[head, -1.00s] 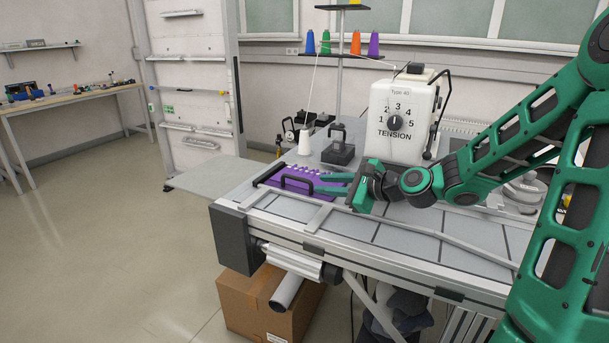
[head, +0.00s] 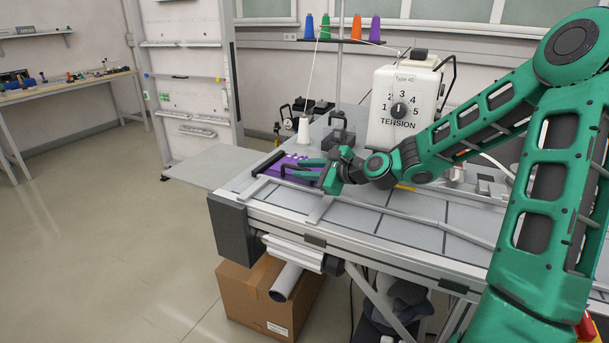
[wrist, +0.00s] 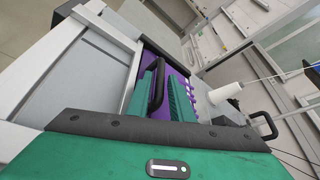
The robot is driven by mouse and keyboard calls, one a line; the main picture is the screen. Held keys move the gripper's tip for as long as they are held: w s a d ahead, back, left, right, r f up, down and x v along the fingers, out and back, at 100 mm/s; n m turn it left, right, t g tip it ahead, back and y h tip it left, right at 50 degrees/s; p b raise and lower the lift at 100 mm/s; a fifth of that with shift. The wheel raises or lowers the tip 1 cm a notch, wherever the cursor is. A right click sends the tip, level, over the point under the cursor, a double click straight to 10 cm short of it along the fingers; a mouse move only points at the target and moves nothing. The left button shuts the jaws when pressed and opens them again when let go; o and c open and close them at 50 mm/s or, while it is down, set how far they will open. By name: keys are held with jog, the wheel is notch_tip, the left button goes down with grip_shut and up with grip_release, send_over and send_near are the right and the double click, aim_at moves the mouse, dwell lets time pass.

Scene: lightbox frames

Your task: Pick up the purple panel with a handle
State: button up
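The purple panel (head: 288,161) lies flat at the left end of the workbench, with a row of pale purple knobs along one edge. It also shows in the wrist view (wrist: 148,60), partly hidden by my fingers. Its black handle (wrist: 158,72) stands up from the panel. My gripper (head: 297,168) reaches over the panel from the right. In the wrist view, my two green fingers (wrist: 160,88) are apart, one on each side of the handle. A gap shows beside the handle; whether a finger touches it is hard to tell.
A white thread cone (head: 304,130) and a dark block-shaped device (head: 338,138) stand just behind the panel. The white tension box (head: 402,105) stands further right. A metal rail (head: 400,213) runs along the bench front. A cardboard box (head: 255,300) sits below on the floor.

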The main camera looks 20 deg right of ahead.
aim_at(283, 169)
jog(key=shift+x, duration=1.4)
jog(key=shift+s, duration=0.1)
grip_shut()
jog(key=shift+r, duration=0.1)
